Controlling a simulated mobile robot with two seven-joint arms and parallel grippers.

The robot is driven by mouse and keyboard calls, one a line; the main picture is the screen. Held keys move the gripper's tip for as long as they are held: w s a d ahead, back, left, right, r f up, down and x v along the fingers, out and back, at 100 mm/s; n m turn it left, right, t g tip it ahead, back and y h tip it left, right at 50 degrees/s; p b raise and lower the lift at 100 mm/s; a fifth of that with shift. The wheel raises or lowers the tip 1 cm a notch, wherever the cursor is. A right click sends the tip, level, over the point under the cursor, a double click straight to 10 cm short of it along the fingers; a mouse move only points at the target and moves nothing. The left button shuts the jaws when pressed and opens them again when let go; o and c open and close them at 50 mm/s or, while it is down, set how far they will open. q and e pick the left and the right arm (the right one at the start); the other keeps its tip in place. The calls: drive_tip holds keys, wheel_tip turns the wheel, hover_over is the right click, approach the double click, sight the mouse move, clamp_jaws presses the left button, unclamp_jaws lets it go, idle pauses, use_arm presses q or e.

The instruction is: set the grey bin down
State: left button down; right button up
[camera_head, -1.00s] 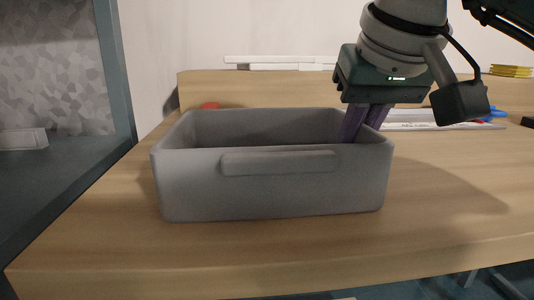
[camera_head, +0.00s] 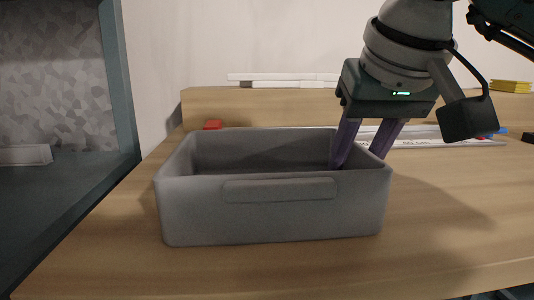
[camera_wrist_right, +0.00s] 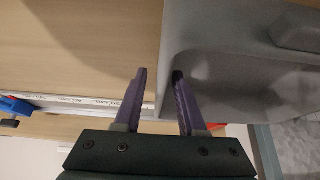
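The grey bin (camera_head: 270,208) is upright and empty on the wooden table (camera_head: 450,215), its long side with a raised grip strip facing me. My right gripper (camera_head: 358,160) is over the bin's right wall, with its fingers spread. One purple finger is inside the bin and the other is outside, behind the wall. In the right wrist view the gripper (camera_wrist_right: 160,73) has its fingers apart on either side of the wall of the bin (camera_wrist_right: 215,45). Contact between the fingers and the wall is hard to tell. My left gripper is not in view.
A dark shelf frame (camera_head: 120,85) stands at the left. White bars (camera_head: 285,80) lie on a raised wooden ledge at the back. A small red item (camera_head: 212,124) is behind the bin, and a yellow stack (camera_head: 511,86) at the right.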

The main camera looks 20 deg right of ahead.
drive_tip(key=p+v, duration=0.6)
drive_tip(key=v, duration=0.4)
drive_tip(key=shift+r+p, duration=0.3)
drive_tip(key=shift+s+r, duration=0.15)
drive_tip(key=shift+s, duration=0.05)
drive_tip(key=shift+a, duration=0.1)
